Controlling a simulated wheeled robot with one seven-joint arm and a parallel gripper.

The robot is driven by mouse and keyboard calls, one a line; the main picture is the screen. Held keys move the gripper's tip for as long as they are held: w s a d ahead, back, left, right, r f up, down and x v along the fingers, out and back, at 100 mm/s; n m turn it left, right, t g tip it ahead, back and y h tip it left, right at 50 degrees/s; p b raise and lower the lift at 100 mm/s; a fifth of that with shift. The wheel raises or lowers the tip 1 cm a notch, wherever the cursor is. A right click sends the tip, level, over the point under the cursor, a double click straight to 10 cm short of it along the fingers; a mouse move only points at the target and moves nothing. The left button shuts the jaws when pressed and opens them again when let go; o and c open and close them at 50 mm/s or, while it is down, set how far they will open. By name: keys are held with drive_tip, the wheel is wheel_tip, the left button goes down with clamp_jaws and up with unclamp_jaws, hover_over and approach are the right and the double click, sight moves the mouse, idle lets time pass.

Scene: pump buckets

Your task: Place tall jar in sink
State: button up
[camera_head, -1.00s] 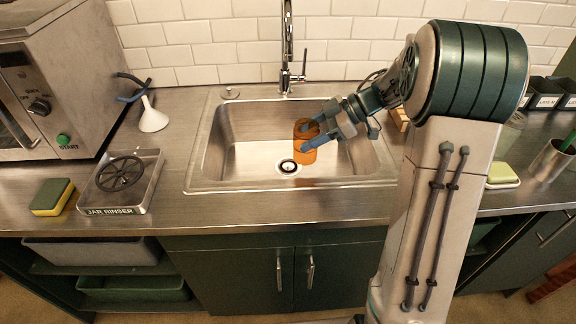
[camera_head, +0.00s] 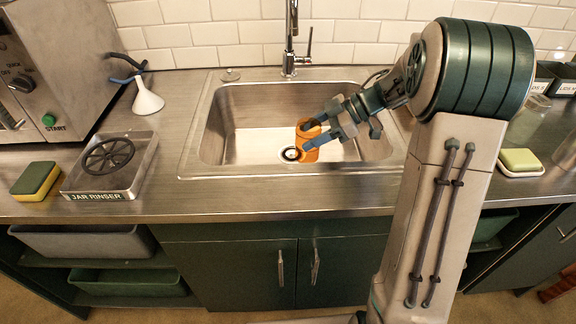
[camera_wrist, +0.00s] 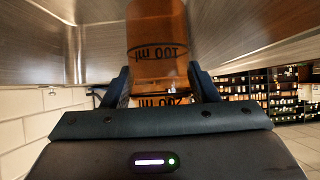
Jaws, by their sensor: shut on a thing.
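The tall jar (camera_head: 309,155) is amber-orange with dark lettering and is inside the sink basin, just right of the drain. My gripper (camera_head: 312,137) is shut on it, with one finger on each side. In the wrist view the jar (camera_wrist: 155,28) sits between the two fingers (camera_wrist: 160,88). The steel sink (camera_head: 237,172) is set in the counter. The fingers hide part of the jar, and I cannot tell whether its base touches the basin floor.
A faucet (camera_head: 290,45) stands behind the sink. The jar rinser (camera_head: 125,180), a sponge (camera_head: 35,180) and a white funnel (camera_head: 147,98) are on the left. A soap dish (camera_head: 520,161) is on the right. The left half of the basin is empty.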

drive_tip(key=shift+w+d+f+b+x, duration=0.25)
drive_tip(key=shift+w+f+b+x, duration=0.15)
drive_tip(key=shift+x, duration=2.2)
drive_tip(key=shift+w+d+f+b+x, duration=0.3)
drive_tip(key=shift+b+x, duration=0.2)
drive_tip(key=shift+x, duration=2.05)
drive_tip(key=shift+w+d+f+b+x, duration=0.2)
drive_tip(key=shift+f+b+x, duration=0.25)
drive_tip(key=shift+x, duration=2.15)
drive_tip(key=shift+f, duration=0.1)
drive_tip(key=o, duration=1.1)
drive_tip(key=shift+d+r, duration=0.25)
drive_tip(key=shift+r, duration=0.1)
drive_tip(key=p+v, duration=0.2)
drive_tip(key=v, duration=0.9)
drive_tip(key=shift+d+r, duration=0.15)
drive_tip(key=shift+d, duration=0.05)
